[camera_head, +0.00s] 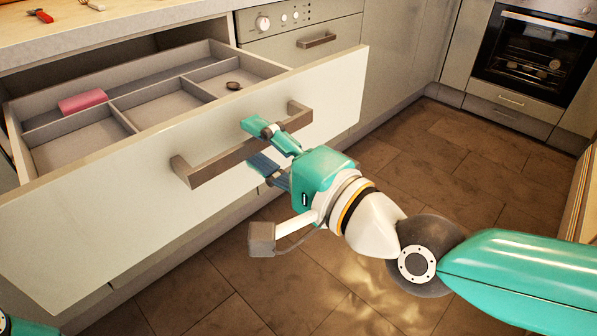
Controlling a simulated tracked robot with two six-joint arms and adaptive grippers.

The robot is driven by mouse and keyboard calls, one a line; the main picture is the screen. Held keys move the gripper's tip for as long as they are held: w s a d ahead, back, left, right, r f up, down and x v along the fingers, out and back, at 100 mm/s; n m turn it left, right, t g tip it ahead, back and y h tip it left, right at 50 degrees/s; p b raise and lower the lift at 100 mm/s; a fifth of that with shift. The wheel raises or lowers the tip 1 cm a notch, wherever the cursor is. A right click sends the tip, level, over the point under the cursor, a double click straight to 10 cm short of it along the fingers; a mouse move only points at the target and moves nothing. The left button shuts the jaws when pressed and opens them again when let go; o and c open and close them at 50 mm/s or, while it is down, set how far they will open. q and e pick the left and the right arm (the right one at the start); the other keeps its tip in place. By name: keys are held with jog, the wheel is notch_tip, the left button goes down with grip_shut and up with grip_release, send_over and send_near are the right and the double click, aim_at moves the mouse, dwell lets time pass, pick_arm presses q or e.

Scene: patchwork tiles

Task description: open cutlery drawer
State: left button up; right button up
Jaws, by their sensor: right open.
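The cutlery drawer (205,150) is pulled out, and its compartments show from above. A pink block (83,101) lies in a left compartment and a small dark ring-like item (233,86) in a right one. The brown bar handle (215,164) crosses the drawer's pale front. My right gripper (256,146) is open at the handle's right half, with one finger above the bar and one below it. I cannot tell whether the fingers touch it. Of my left arm only a teal part shows at the bottom left corner; its gripper is not in view.
A countertop (110,28) above the drawer holds a red-handled tool (41,15). A dishwasher-like front (300,42) stands to the right, and an oven (533,52) at the back right. The tiled floor (440,165) is clear.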

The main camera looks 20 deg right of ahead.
jog(key=v, duration=1)
jog(key=shift+s, duration=0.4)
jog(key=shift+d, duration=0.15)
jog(key=shift+f, duration=0.1)
